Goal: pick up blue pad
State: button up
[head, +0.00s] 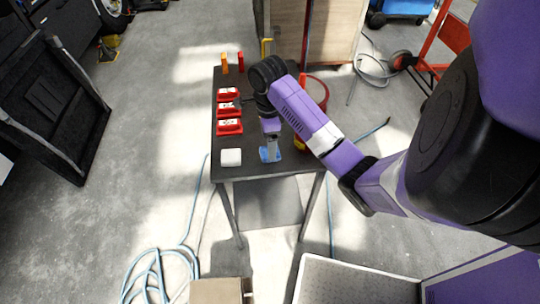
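The blue pad (264,156) lies near the front edge of the dark table (250,172), right of a white block. Part of it is hidden by my gripper (271,151). My gripper points down from above and its tips are at or just over the pad. The fingers are too small and too covered to tell whether they are open or shut, or whether they touch the pad.
A white block (231,157) sits left of the pad. Red boxes (229,127) line the table's left side. A red round container (318,87) stands at the right, partly behind my arm. Blue hose (150,274) lies on the floor.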

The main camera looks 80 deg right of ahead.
jog(key=shift+s+d+f+p, duration=0.1)
jog(key=shift+f+p, duration=0.1)
jog(key=shift+f, duration=1.1)
jog(key=shift+s+d+f+p, duration=0.1)
jog(key=shift+f+p, duration=0.05)
jog(key=shift+f, duration=1.1)
jog(key=shift+c, duration=0.4)
jog(key=c, duration=1.4)
jog(key=shift+o, duration=0.2)
jog(key=shift+r, duration=0.1)
notch_tip(320, 180, up, 20)
jog(key=p, duration=0.6)
